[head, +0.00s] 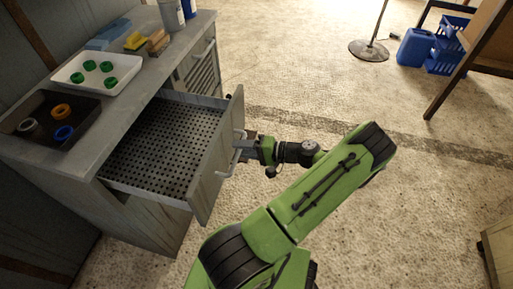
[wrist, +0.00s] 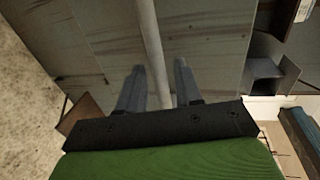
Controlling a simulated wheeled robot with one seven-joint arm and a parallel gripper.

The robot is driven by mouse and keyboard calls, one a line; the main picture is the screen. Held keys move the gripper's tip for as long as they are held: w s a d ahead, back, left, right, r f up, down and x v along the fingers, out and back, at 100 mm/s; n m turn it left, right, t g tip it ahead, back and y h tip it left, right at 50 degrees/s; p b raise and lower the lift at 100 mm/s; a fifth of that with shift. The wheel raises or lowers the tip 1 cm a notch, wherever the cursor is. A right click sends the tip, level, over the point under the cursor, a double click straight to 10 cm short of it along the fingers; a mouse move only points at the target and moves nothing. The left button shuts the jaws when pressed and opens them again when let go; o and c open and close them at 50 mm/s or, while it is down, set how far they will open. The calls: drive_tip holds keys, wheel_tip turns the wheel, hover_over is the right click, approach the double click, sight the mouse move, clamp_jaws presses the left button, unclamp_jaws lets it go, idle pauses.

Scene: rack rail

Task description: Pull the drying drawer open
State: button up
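The drying drawer (head: 165,140) is a grey drawer with a perforated dark floor, and it stands well out of the counter. Its front panel (head: 215,165) carries a pale bar handle (head: 230,165). The handle also shows in the wrist view (wrist: 151,45), running between my two fingers. My gripper (head: 247,148) is at the handle, outside the drawer front. In the wrist view my gripper (wrist: 160,85) has its fingers apart, one on each side of the bar, with small gaps showing. Contact with the bar's hidden part cannot be told.
The counter (head: 125,105) bears a white tray (head: 98,70) with green rings and a dark tray (head: 50,125) with coloured rings. A slatted front (head: 202,75) lies beyond the drawer. The floor to the right is mostly clear.

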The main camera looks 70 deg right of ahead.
drive_tip(key=p+v, duration=0.2)
drive_tip(key=v, duration=1.3)
drive_tip(key=shift+a, duration=0.1)
